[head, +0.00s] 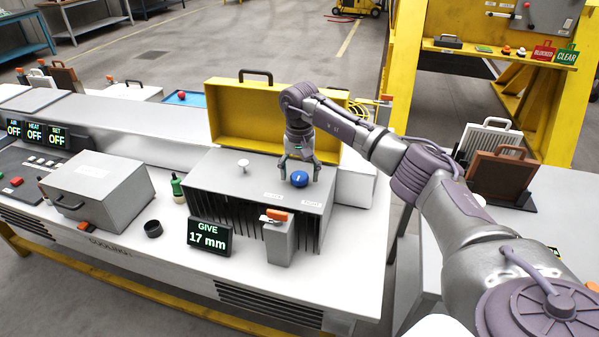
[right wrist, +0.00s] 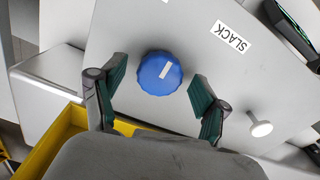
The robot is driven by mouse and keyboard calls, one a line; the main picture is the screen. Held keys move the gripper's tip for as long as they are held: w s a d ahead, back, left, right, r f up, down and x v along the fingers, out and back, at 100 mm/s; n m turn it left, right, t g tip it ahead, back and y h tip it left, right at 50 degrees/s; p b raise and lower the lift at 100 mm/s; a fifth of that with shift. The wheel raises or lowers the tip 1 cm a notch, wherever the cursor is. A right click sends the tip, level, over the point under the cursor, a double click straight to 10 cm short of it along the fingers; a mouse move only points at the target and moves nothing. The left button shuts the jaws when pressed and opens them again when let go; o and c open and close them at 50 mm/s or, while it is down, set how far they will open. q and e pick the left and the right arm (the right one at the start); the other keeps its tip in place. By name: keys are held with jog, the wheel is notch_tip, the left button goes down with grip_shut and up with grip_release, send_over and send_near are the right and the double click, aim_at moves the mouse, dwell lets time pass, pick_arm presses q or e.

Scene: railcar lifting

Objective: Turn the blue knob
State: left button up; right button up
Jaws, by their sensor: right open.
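The blue knob (head: 299,179) sits on top of a light grey box (head: 230,190) with dark vertical slats on its front. A white line marks the knob's top. My right gripper (head: 300,172) is open and points down over the knob. In the right wrist view the knob (right wrist: 160,73) lies between and slightly beyond the two open fingers (right wrist: 158,95), with a gap on each side. I cannot tell whether the fingertips are level with it. A "SLACK" label (right wrist: 231,37) is beside the knob. My left gripper is not in view.
A white mushroom-shaped knob (head: 243,164) stands left on the same box. An open yellow case (head: 235,127) is behind it. A display reading "GIVE 17 mm" (head: 209,237) and a grey block with an orange top (head: 279,240) stand in front.

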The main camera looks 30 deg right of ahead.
jog(key=c, duration=1.2)
jog(key=shift+o, duration=0.2)
